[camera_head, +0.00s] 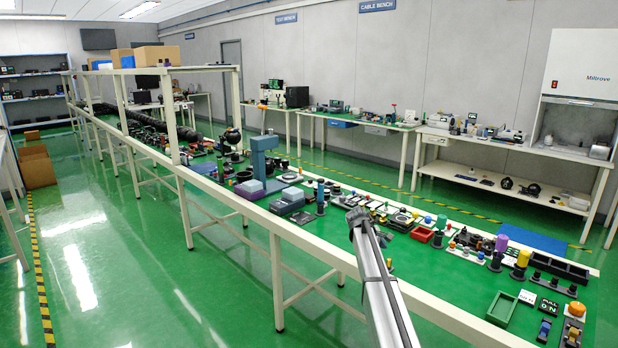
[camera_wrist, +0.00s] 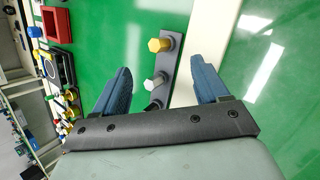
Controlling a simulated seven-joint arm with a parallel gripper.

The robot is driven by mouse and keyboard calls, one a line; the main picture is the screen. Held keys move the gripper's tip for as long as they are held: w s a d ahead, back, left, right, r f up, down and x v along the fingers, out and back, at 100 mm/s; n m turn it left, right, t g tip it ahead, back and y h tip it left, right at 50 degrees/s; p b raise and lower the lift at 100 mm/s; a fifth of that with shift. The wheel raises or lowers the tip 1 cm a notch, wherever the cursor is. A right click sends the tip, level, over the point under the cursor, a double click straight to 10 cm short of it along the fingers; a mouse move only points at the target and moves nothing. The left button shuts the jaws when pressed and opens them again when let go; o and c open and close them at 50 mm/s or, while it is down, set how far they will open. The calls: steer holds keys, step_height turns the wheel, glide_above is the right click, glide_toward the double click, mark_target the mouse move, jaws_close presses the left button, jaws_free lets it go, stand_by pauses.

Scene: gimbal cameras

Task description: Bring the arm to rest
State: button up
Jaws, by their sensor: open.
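In the wrist view my gripper (camera_wrist: 161,64) has two blue fingers, spread wide apart with nothing held between them. A dark grey strip (camera_wrist: 173,72) with a yellow hexagonal-headed peg (camera_wrist: 159,45) and a pale one (camera_wrist: 154,82) shows below, seen through the gap between the fingers. I cannot tell how far above it the fingers are. In the head view my pale arm reaches up from the bottom edge over the near side of the bench, and my gripper cannot be made out there.
The long green bench (camera_head: 455,290) is crowded with small parts. The pale bench edge (camera_wrist: 211,45) runs beside the right finger.

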steer(key=s+a+f+n+t, duration=0.1)
steer(key=s+a+f, duration=0.1)
steer(key=a+f, duration=0.3)
steer(key=s+a+f, duration=0.3)
steer(key=a, duration=0.4)
steer(key=s+d+f+m+g+y, duration=0.1)
steer(key=s+f+m+g, duration=0.1)
steer(key=s+f, duration=1)
steer(key=s+d+f+m+g+y, duration=0.1)
steer(key=s+d+f+m+g, duration=0.1)
steer(key=s+f, duration=1)
steer(key=s+f+m+g+y, duration=0.1)
steer(key=s+f, duration=0.2)
steer(key=s, duration=0.4)
steer(key=s+d+f+m+g, duration=0.1)
steer(key=s+f+m, duration=0.15)
steer(key=s, duration=0.55)
steer(key=s+f+m+g+y, duration=0.1)
steer(key=s+f, duration=0.3)
steer(key=s, duration=0.3)
steer(key=s+m+g+y, duration=0.1)
steer(key=s+m, duration=0.1)
steer(key=s, duration=1)
steer(key=s+a+f+m+g+y, duration=0.1)
steer(key=s+m+g, duration=0.1)
steer(key=s, duration=1)
steer(key=shift+f+m, duration=0.3)
steer(key=shift+m, duration=0.25)
